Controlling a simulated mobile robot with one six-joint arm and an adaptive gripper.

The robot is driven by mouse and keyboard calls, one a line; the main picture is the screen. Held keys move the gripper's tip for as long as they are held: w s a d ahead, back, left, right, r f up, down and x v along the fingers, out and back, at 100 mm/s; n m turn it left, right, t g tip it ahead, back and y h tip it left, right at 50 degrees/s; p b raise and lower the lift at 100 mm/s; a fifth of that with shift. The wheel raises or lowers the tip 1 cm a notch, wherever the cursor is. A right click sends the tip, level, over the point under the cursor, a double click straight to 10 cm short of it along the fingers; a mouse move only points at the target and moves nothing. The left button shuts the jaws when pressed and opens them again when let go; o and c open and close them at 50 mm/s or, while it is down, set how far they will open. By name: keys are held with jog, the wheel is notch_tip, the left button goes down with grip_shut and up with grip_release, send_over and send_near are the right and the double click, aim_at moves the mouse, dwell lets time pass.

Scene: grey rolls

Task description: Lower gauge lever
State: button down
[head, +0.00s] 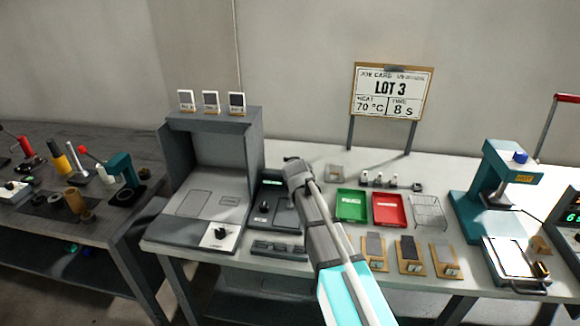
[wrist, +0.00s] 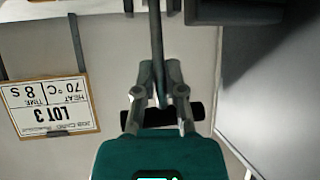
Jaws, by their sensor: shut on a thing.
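My gripper (head: 293,167) is over the back of a dark unit with a small dial (head: 266,206) in the head view, to the right of the grey cabinet. In the wrist view, my gripper (wrist: 158,68) has its fingers closed on both sides of a thin dark rod, which I take for the gauge lever (wrist: 156,30). The rod runs in from the top edge. A black cross bar (wrist: 130,121) lies across it behind the fingers; I cannot tell what it belongs to. In the head view my gripper and arm hide the lever.
The grey cabinet (head: 254,140) stands close on the left. A green tray (head: 352,191), a red tray (head: 375,220) and a wire basket (head: 428,213) lie to the right. The job card (head: 393,93) stands behind. A teal press (head: 472,205) is further right.

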jog(key=shift+s, duration=0.2)
jog(key=c, duration=0.7)
grip_release()
jog(key=shift+c, duration=0.2)
